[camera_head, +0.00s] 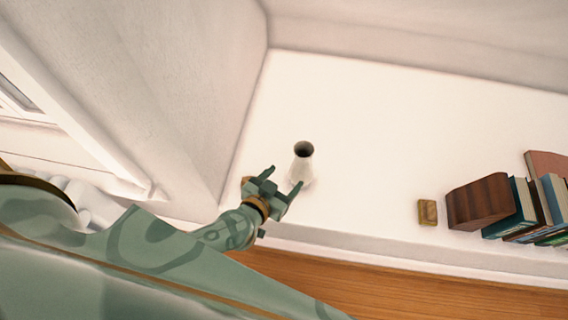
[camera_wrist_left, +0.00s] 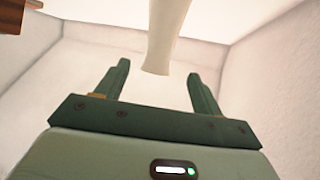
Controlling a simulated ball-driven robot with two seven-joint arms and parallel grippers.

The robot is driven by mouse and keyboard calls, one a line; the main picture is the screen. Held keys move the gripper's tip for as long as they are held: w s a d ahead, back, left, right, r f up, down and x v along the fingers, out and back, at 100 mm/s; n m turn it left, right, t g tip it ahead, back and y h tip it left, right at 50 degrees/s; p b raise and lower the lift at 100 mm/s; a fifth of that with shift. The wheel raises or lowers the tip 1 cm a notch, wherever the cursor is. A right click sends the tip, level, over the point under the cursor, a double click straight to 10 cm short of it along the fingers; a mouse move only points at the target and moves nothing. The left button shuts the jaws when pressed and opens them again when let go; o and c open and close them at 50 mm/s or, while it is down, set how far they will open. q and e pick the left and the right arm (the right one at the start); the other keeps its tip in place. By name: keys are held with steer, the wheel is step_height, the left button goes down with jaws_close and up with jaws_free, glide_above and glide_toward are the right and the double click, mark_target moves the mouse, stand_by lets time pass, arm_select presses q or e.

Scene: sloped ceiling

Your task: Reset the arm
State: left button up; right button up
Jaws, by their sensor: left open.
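My left arm (camera_head: 160,240) reaches in from the left over a white surface. My left gripper (camera_head: 281,181) is open, with its two green fingers apart and nothing held. It is right beside a white vase (camera_head: 302,172) with a dark round opening, which stands upright. In the left wrist view, the open fingers (camera_wrist_left: 158,72) show with the pale vase (camera_wrist_left: 166,35) beyond and between their tips. I cannot tell whether they touch it. My right gripper is not in view.
A small wooden block (camera_head: 427,212) sits on the white surface (camera_head: 370,140) to the right. Beyond it are a brown wooden piece (camera_head: 482,202) and several books (camera_head: 524,210). Walls close in at the left and back. The middle of the surface is clear.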

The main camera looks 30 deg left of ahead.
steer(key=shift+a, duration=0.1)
arm_select(q)
steer(key=s+a+f+m+g+h+p, duration=0.1)
steer(key=s+a+f+g, duration=0.2)
steer(key=s+f, duration=0.55)
steer(key=s+a+f+g+p, duration=0.2)
steer(key=s+f+g, duration=0.2)
steer(key=s+f, duration=0.5)
steer(key=s+a+f+g+y+p, duration=0.1)
steer(key=s+g, duration=0.1)
steer(key=s, duration=0.6)
steer(key=s+a+f+m+g+p, duration=0.1)
steer(key=s+a+f+g, duration=0.1)
steer(key=s, duration=0.6)
steer(key=s+a+f+g+y+p, duration=0.1)
steer(key=s+f+g, duration=0.1)
steer(key=s, duration=0.5)
steer(key=shift+s+a+m+y, duration=0.3)
steer(key=shift+s+a+m, duration=0.1)
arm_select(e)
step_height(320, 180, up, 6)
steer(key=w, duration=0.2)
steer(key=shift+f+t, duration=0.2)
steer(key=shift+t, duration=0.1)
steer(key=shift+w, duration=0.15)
